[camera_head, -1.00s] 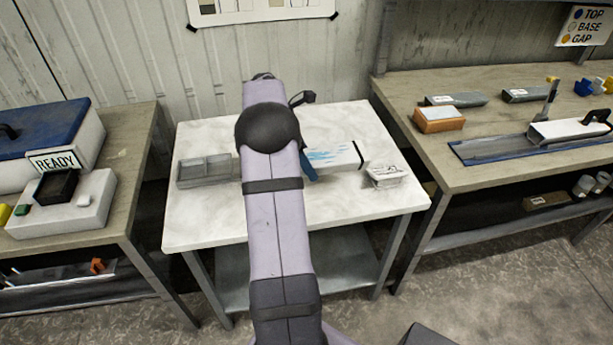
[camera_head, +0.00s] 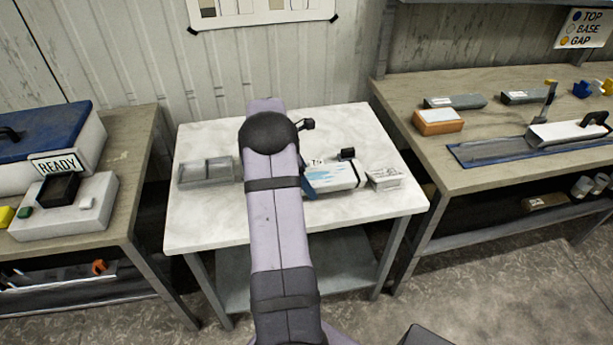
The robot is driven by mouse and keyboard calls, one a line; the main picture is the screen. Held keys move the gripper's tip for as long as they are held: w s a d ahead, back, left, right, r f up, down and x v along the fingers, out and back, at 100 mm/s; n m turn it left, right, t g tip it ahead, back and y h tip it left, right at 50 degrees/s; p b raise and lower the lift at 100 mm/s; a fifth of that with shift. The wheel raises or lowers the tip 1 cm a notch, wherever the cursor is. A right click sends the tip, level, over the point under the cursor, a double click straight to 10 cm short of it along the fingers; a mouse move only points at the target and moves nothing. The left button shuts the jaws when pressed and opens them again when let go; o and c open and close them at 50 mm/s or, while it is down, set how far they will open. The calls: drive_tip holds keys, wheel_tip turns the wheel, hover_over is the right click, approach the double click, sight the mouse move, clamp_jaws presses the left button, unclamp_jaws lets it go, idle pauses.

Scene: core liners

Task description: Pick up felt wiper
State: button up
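No object is plainly marked as the felt wiper. My arm reaches over the white middle table, well to the left of that block. My gripper is hidden behind the arm, so its fingers and anything between them cannot be seen. A white box-shaped piece with blue smears and a black band (camera_head: 334,177) lies just right of the arm. A blue part (camera_head: 308,188) shows at its left end.
The middle table (camera_head: 210,228) also holds a grey divided tray (camera_head: 207,172), a small white block with writing (camera_head: 385,178) and a black piece (camera_head: 347,153). The right bench carries grey bars (camera_head: 455,101) and a blue-edged tray (camera_head: 490,152). A READY device (camera_head: 65,205) stands left.

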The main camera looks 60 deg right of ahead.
drive_tip(key=shift+f+p, duration=0.3)
drive_tip(key=shift+f, duration=1.2)
drive_tip(key=shift+f, duration=0.15)
drive_tip(key=o, duration=2)
drive_tip(key=shift+f, duration=0.1)
drive_tip(key=shift+o, duration=0.2)
